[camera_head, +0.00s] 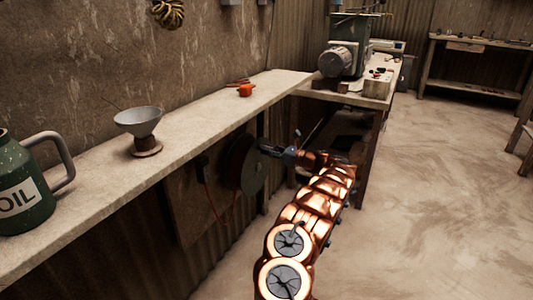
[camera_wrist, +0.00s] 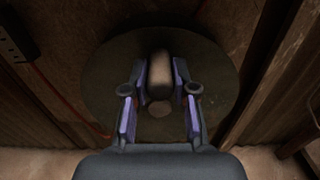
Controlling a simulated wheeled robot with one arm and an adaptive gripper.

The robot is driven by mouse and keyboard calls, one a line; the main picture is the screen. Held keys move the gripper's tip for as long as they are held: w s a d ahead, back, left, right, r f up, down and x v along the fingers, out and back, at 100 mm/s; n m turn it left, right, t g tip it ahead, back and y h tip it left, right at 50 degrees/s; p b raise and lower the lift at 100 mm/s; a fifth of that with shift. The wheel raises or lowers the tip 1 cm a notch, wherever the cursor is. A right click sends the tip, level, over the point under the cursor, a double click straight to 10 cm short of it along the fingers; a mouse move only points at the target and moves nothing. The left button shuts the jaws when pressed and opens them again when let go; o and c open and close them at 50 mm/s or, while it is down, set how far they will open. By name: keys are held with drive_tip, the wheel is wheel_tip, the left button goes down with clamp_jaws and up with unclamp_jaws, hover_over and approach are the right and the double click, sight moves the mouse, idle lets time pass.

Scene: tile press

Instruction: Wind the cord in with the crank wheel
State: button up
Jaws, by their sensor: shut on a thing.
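In the wrist view the wheel (camera_wrist: 105,90) fills the middle as a dark disc. A pale rounded crank handle (camera_wrist: 160,68) stands out from it between my fingers. My gripper (camera_head: 268,150) reaches the wheel from the right. In the wrist view my gripper (camera_wrist: 160,88) is shut on the handle, one finger on each side. A red cord (camera_wrist: 62,105) runs down toward the wheel; it also shows in the head view (camera_head: 209,197).
A wooden post (camera_wrist: 270,65) stands right of the wheel. The floor (camera_head: 440,190) at right is clear.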

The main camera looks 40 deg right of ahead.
drive_tip(key=shift+w+d+f+p, duration=0.1)
drive_tip(key=shift+w+d+p, duration=0.15)
drive_tip(key=shift+d, duration=0.75)
drive_tip(key=shift+w+d+f+p, duration=0.15)
drive_tip(key=shift+w+d, duration=0.15)
drive_tip(key=shift+d, duration=0.7)
drive_tip(key=shift+r, duration=0.1)
drive_tip(key=o, duration=0.6)
drive_tip(key=shift+o, duration=1.1)
drive_tip(key=shift+f, duration=0.2)
